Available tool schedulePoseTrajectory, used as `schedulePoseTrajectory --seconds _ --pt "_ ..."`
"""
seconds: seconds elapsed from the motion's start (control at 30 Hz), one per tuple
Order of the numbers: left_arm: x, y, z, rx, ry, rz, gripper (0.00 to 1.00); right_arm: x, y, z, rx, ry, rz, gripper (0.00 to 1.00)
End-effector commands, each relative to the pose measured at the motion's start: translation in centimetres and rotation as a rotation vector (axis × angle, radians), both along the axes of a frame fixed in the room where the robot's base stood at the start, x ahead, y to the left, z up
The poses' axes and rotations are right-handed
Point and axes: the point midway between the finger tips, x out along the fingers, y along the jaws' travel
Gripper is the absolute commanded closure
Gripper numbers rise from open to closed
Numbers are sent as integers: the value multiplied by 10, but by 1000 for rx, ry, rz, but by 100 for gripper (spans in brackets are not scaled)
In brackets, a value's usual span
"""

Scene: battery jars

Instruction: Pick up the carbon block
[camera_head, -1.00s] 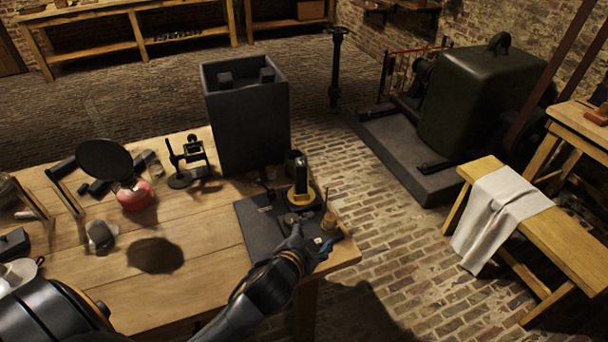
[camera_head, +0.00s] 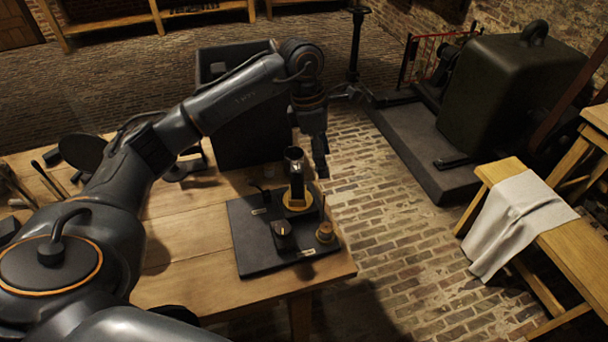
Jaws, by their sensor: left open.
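My left gripper (camera_head: 319,158) hangs fingers down at the end of the raised left arm. It is open, beside the right side of the tall dark jar (camera_head: 240,130) and behind the small apparatus on the board. Nothing shows between its fingers. I cannot pick out the carbon block for certain. A small grey patch (camera_head: 218,69) shows inside the jar's mouth; its shape is unclear. My left arm covers much of the jar's opening and the left part of the table. My right gripper is not in view.
A dark board (camera_head: 262,262) with a small upright apparatus (camera_head: 296,180) sits at the right end of the wooden table (camera_head: 205,287). A bench with a white cloth (camera_head: 518,225) and a green machine (camera_head: 500,95) stand right. Brick floor lies clear between.

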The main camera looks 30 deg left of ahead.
Motion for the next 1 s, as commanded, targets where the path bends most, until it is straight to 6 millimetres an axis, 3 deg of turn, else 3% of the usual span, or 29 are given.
schedulePoseTrajectory --seconds 0.03,0.1,0.2,0.6,0.83,1.0 --pt "0 23 8 78 11 15 36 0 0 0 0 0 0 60" --pt "-2 47 15 158 29 31 36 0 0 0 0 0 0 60" --pt "-5 64 17 216 49 43 36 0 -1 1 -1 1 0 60" --pt "-7 66 -50 225 55 46 36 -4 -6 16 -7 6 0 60" --pt "-7 66 -67 224 52 46 36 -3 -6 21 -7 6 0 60" --pt "-10 65 -89 222 57 45 36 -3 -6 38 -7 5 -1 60"
